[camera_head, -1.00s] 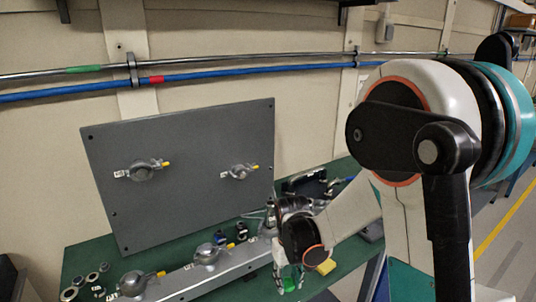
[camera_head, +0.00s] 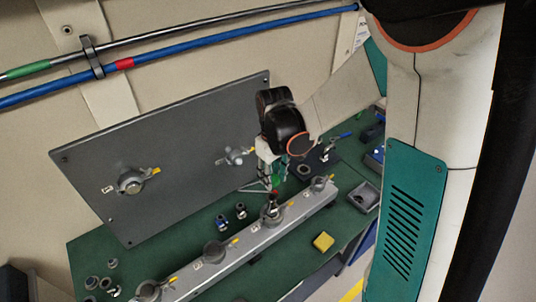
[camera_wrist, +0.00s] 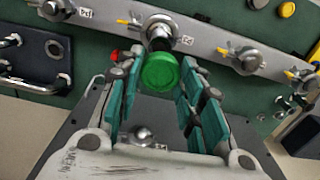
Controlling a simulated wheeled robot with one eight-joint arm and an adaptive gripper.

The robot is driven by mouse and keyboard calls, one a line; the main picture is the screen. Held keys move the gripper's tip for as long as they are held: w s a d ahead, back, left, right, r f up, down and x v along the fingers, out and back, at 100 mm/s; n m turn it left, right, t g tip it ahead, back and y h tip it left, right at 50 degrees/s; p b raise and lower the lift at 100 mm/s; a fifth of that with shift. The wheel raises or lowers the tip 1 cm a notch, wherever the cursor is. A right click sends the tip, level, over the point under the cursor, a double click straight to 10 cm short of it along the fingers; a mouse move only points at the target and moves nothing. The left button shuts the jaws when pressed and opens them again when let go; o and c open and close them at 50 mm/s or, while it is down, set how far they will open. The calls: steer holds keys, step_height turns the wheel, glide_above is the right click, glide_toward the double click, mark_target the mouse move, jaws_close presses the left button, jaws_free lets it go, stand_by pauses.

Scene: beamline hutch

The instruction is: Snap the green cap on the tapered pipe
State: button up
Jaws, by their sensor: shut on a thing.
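My gripper (camera_head: 271,182) is shut on the green cap (camera_wrist: 160,72); its teal-padded fingers sit either side of the cap in the wrist view (camera_wrist: 160,98). In the head view the cap (camera_head: 277,181) is a small green patch between the fingers. A grey metal pipe end (camera_wrist: 160,31), seemingly the tapered pipe, stands on the grey rail just beyond the cap in the wrist view. The cap partly hides it, and I cannot tell whether they touch. In the head view this fitting (camera_head: 272,213) is just below my gripper, with a small red part above it.
The grey rail (camera_head: 237,248) carries several clamped fittings with yellow-tipped levers. A large grey panel (camera_head: 165,165) with two fittings stands behind it. A yellow block (camera_head: 323,241) and a grey tray (camera_head: 364,196) lie on the green bench. Small fittings stand between panel and rail.

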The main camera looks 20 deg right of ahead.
mark_target(272, 197)
steer(key=shift+f+b, duration=2)
steer(key=shift+f, duration=1.3)
steer(key=shift+f+b, duration=0.55)
steer(key=o, duration=0.8)
step_height(272, 197, up, 12)
steer(key=s+f+m+t+b, duration=0.4)
steer(key=s+f+t+b, duration=0.3)
steer(key=s+f+b, duration=0.8)
steer(key=b, duration=0.7)
steer(key=shift+b, duration=0.35)
